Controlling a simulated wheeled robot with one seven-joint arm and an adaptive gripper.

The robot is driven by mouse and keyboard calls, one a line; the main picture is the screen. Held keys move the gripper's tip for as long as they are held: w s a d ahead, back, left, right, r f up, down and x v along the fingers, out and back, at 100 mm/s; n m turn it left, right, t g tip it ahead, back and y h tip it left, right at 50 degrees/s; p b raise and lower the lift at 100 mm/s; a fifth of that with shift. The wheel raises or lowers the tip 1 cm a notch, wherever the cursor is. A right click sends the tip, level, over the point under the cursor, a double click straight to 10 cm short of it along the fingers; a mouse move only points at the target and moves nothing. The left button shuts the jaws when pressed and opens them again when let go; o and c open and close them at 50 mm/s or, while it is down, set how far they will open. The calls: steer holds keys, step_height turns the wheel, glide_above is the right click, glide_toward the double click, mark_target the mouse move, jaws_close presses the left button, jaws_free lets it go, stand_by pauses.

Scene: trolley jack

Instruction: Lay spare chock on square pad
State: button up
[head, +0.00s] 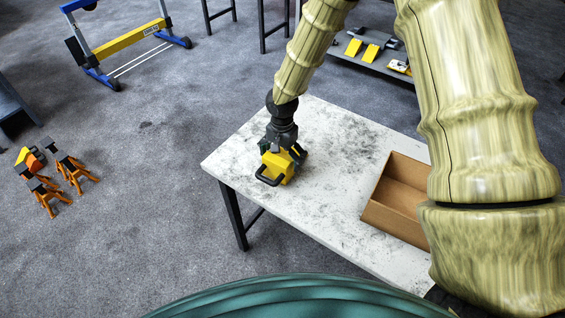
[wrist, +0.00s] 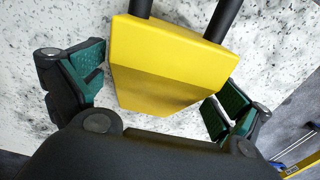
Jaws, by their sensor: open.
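The yellow chock (head: 277,166) with a black handle stands on the white speckled table (head: 335,130), near its left end. My gripper (head: 282,151) is over it from above. In the wrist view the chock (wrist: 168,62) sits between the two green-padded fingers, which are spread apart on either side of it. White table shows beside the fingers, and I cannot tell whether either pad touches. The handle's two black bars run off the top of the wrist view. I cannot make out a square pad in either view.
An open cardboard box (head: 382,212) with a divider stands on the table to the right, partly behind my arm. Orange jack stands (head: 73,171) are on the floor at left. A low shelf (head: 378,66) with yellow chocks is at the back. The table between chock and box is clear.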

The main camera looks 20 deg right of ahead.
steer(key=c, duration=1.7)
steer(key=shift+r, duration=0.2)
